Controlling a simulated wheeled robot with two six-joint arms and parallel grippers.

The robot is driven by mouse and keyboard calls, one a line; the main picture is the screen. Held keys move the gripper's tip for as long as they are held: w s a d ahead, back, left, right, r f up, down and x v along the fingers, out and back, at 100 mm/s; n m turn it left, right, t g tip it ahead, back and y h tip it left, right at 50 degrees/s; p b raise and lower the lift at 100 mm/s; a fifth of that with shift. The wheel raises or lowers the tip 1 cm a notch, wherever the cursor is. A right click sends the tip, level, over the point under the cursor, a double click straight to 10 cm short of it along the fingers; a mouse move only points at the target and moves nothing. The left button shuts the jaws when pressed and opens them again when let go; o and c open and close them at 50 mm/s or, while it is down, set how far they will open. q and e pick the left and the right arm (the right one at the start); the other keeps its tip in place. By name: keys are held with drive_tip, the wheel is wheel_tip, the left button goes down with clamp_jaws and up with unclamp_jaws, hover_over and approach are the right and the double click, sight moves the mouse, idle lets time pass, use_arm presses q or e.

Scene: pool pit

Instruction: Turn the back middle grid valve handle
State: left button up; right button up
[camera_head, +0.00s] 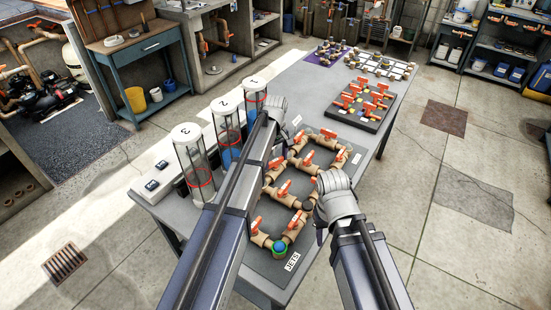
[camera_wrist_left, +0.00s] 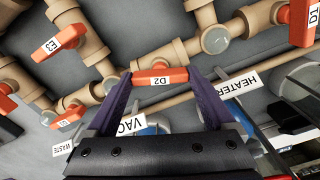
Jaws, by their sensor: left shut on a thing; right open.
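The pipe grid is brown pipework (camera_head: 290,205) with orange valve handles, lying on a grey table. In the left wrist view, an orange handle labelled D2 (camera_wrist_left: 178,74) sits between the two purple fingers of my left gripper (camera_wrist_left: 162,80), which is shut on it. The handle lies across the picture, from one finger to the other. In the head view my left gripper (camera_head: 277,112) is at the far end of the pipework, and the hand hides its fingertips and that handle. My right gripper (camera_head: 322,218) is open and empty at the right side of the pipework.
Handles E3 (camera_wrist_left: 60,40) and D1 (camera_wrist_left: 303,22) are close by in the left wrist view. Clear cylinders (camera_head: 193,165) stand left of the pipework. A black board (camera_head: 372,122) with more orange handles lies farther back. Floor to the right is open.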

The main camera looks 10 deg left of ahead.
sight(276, 160)
use_arm(q)
drive_tip(key=m, duration=1.3)
drive_tip(key=shift+m, duration=0.3)
idle(0.5)
drive_tip(key=o, duration=1.1)
drive_tip(key=shift+r, duration=0.15)
wheel_tip(276, 160, up, 8)
drive_tip(key=p, duration=0.8)
drive_tip(key=shift+f, duration=0.2)
drive_tip(key=shift+f, duration=0.1)
